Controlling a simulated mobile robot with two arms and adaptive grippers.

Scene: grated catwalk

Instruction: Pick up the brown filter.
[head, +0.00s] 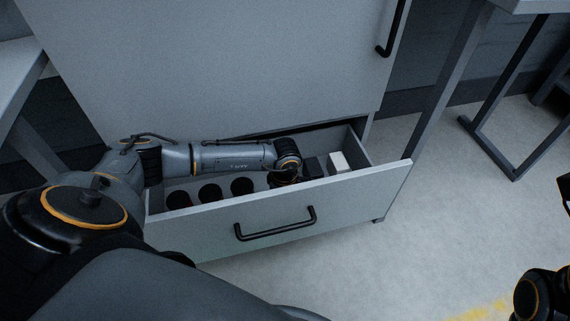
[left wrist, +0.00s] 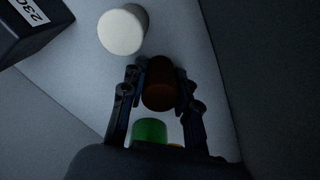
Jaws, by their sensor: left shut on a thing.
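The brown filter (left wrist: 159,92) is a dark reddish-brown cylinder, seen in the left wrist view between the two fingers of my left gripper (left wrist: 160,80). The fingers are shut on its sides. In the head view my left arm reaches into an open drawer (head: 290,214), and its wrist hides the filter there. I cannot tell whether the filter touches the drawer floor. My right gripper is not in view; only parts of my right arm show at the right edge of the head view.
A white cylinder (left wrist: 122,31), a green object (left wrist: 150,131) and a black box with a label (left wrist: 28,26) lie near the filter. Several dark round items (head: 210,193) stand at the drawer's left. The drawer walls are close around my gripper.

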